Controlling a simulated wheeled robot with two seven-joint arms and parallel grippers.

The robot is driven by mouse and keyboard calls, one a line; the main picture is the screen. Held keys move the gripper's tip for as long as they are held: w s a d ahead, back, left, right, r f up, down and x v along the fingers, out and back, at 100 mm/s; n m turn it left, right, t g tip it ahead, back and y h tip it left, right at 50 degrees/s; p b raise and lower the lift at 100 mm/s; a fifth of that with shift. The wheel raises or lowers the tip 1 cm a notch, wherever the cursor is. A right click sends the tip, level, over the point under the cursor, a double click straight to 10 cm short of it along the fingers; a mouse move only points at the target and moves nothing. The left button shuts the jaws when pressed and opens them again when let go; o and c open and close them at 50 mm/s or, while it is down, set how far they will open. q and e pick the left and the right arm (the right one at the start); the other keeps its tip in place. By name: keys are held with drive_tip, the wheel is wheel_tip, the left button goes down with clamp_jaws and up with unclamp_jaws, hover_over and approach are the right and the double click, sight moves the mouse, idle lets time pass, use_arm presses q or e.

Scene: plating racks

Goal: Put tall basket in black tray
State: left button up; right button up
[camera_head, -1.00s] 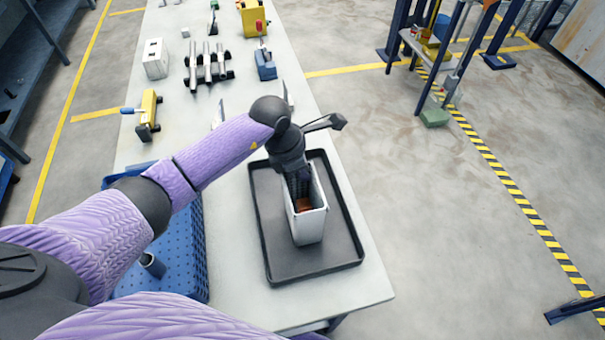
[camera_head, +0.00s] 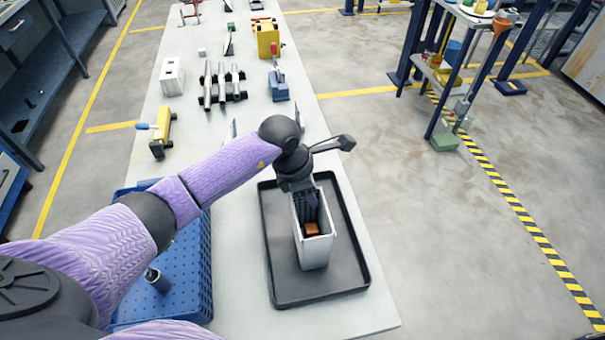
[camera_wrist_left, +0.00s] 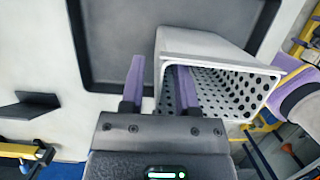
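The tall basket (camera_head: 313,253) is a white, open-topped box with perforated walls. It stands upright inside the black tray (camera_head: 282,291), near the tray's middle, and an orange-brown item (camera_head: 312,229) shows inside it. My left gripper (camera_head: 306,205) points down at the basket's far end. In the left wrist view, the gripper (camera_wrist_left: 160,88) has its two purple fingers apart, one inside the basket (camera_wrist_left: 205,45) and one outside its wall. A gap shows between the outer finger and the wall. The black tray (camera_wrist_left: 105,60) lies beyond. My right gripper is not in view.
A blue perforated crate (camera_head: 190,270) stands left of the tray, partly behind my arm. Farther up the white table (camera_head: 200,125) are a yellow device (camera_head: 160,135), metal cylinders (camera_head: 222,85), a blue device (camera_head: 278,88) and a white box (camera_head: 172,76).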

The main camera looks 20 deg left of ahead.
use_arm(q)
drive_tip(key=v, duration=1)
drive_tip(key=shift+a+r+p, duration=0.1)
drive_tip(key=shift+r+p, duration=0.1)
drive_tip(key=shift+p, duration=0.15)
